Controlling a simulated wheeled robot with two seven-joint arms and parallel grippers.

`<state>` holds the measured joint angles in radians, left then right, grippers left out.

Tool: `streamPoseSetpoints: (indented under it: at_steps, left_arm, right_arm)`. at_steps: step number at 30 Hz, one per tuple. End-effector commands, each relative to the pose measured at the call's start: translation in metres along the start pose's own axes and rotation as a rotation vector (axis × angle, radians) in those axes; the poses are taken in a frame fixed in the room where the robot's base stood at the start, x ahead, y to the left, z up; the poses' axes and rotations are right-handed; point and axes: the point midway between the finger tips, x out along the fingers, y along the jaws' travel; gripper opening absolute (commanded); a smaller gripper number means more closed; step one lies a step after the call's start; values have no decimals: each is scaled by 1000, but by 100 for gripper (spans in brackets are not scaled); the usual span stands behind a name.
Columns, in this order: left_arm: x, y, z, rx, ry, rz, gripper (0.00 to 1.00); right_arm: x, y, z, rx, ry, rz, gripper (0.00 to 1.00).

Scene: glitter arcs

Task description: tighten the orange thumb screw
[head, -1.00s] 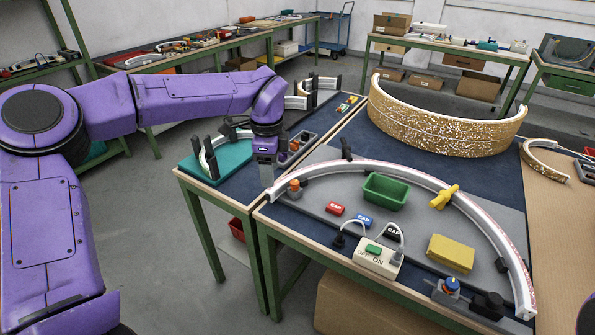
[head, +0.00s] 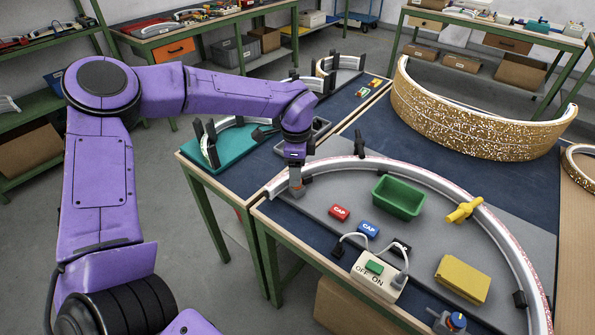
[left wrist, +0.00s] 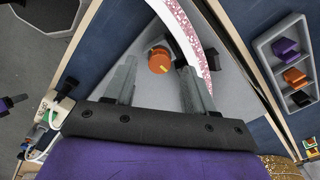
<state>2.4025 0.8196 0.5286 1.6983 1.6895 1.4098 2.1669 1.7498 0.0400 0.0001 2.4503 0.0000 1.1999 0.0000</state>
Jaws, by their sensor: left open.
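The orange thumb screw (left wrist: 159,60) shows in the left wrist view, at the end of the white arc (left wrist: 207,45), just beyond the fingertips and roughly between them. My left gripper (left wrist: 155,75) is open and empty, pointing at the screw. Whether the fingers touch the screw, I cannot tell.
A green bin (head: 398,197), a red cap (head: 338,213), a blue cap (head: 368,229), a yellow block (head: 462,279), a yellow clamp (head: 464,210) and a switch box (head: 379,274) stand inside the arc. A glittered gold arc (head: 470,120) stands behind.

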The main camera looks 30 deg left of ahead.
Motion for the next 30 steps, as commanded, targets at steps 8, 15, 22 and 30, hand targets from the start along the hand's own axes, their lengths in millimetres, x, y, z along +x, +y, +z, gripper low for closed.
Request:
streamPoseSetpoints:
  at_steps: [8,15,22,30]
  left_arm:
    - [20,0,-2,3,0,-2,55]
    - [20,0,-1,3,-1,-2,29]
    - [20,0,-1,4,0,-2,0]
    - [20,0,-2,62,0,-1,0]
  right_arm:
    - [-2,0,-1,0,0,0,43]
    - [-2,0,-1,0,1,0,43]
    - [-2,0,-1,0,1,0,43]
    - [-2,0,-1,0,1,0,43]
